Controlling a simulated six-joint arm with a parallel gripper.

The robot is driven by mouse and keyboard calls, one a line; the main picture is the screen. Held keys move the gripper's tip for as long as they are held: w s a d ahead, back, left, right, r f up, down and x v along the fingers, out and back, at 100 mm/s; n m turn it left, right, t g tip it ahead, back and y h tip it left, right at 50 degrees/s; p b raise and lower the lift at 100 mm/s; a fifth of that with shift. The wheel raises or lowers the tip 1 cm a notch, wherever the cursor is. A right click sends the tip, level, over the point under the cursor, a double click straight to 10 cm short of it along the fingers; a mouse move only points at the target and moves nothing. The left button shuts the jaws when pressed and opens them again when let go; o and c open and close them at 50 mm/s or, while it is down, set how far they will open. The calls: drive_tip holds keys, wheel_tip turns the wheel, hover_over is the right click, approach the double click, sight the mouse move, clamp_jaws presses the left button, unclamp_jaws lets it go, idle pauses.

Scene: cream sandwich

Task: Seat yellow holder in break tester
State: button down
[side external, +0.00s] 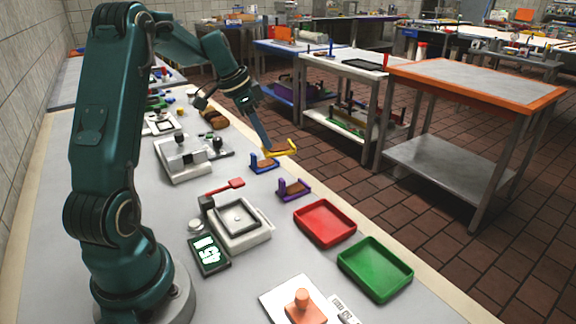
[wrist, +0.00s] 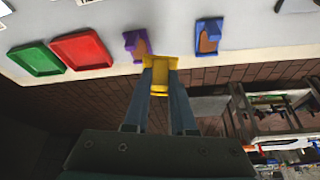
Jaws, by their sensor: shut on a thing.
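My gripper (side external: 268,149) is shut on the yellow holder (side external: 285,148). It holds the holder near the bench's right edge, close to the blue holder (side external: 262,168) in the side view. In the wrist view the yellow holder (wrist: 157,73) sits between my two fingertips (wrist: 160,66), over the bench edge. I cannot tell whether it carries anything. A grey-white machine with dark knobs (side external: 183,162) stands left of the holders. A pale device with a red lever and a square recess (side external: 240,232) stands nearer the camera. I cannot tell which is the break tester.
A purple holder (side external: 290,190) stands near the blue one; both show brown pieces in the wrist view. A red tray (side external: 325,222) and green tray (side external: 375,268) lie along the right edge.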

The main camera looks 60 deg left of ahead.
drive_tip(key=s+d+r+m+g+h, duration=0.1)
drive_tip(key=s+d+m+g+h, duration=0.15)
drive_tip(key=s+m, duration=0.45)
drive_tip(key=s+d+m+g+h, duration=0.1)
drive_tip(key=s+d+m+g, duration=0.1)
drive_tip(key=s+d+m, duration=0.45)
drive_tip(key=shift+m, duration=0.75)
drive_tip(key=shift+w+a+f, duration=0.25)
drive_tip(key=shift+a+f, duration=0.2)
drive_tip(key=shift+f, duration=0.75)
drive_tip(key=shift+w+a+f, duration=0.25)
drive_tip(key=shift+a+f, duration=0.2)
drive_tip(key=shift+f, duration=0.8)
drive_tip(key=shift+w+a+f, duration=0.25)
drive_tip(key=shift+a+f, duration=0.2)
drive_tip(key=shift+f, duration=0.75)
drive_tip(key=c, duration=0.7)
unclamp_jaws()
drive_tip(key=shift+f, duration=0.1)
drive_tip(key=shift+c, duration=0.2)
